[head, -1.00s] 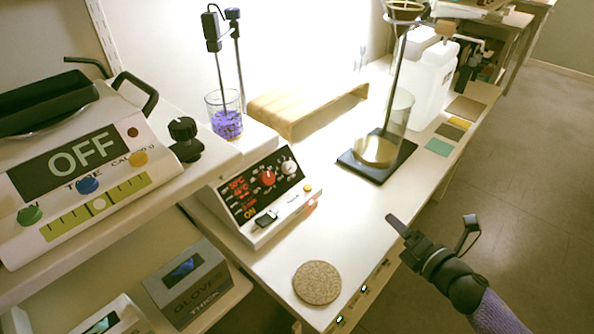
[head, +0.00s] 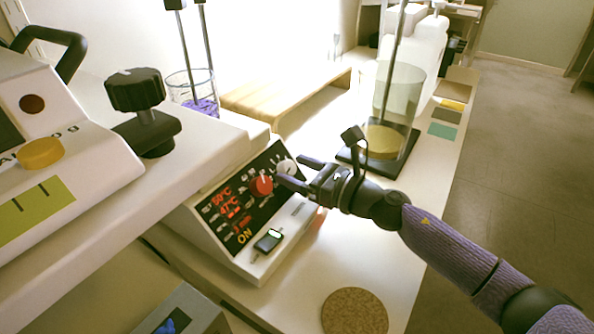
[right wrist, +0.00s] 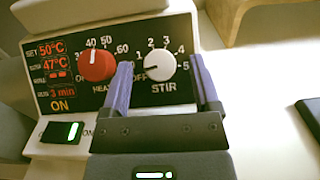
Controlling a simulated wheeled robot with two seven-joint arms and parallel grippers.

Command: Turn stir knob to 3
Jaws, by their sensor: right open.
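The white stir knob (right wrist: 153,68) sits on the black panel of the hot plate stirrer, with numbers 1 to 5 printed around it and STIR below. I cannot tell for sure which number its pointer faces. It also shows in the head view (head: 287,166), partly behind the fingers. My right gripper (head: 297,171) is open in front of the panel. In the right wrist view its two fingers (right wrist: 160,62) appear on either side of the stir knob; contact is not clear. The red heat knob (right wrist: 96,66) is just left of the left finger. My left gripper is not in view.
The panel reads 50°C, 47°C, 3 min and ON. A lit switch (head: 268,241) sits below. A beaker with purple contents (head: 196,100) stands behind. A cork disc (head: 355,312) lies in front, and a stand with a glass cylinder (head: 399,101) is to the right.

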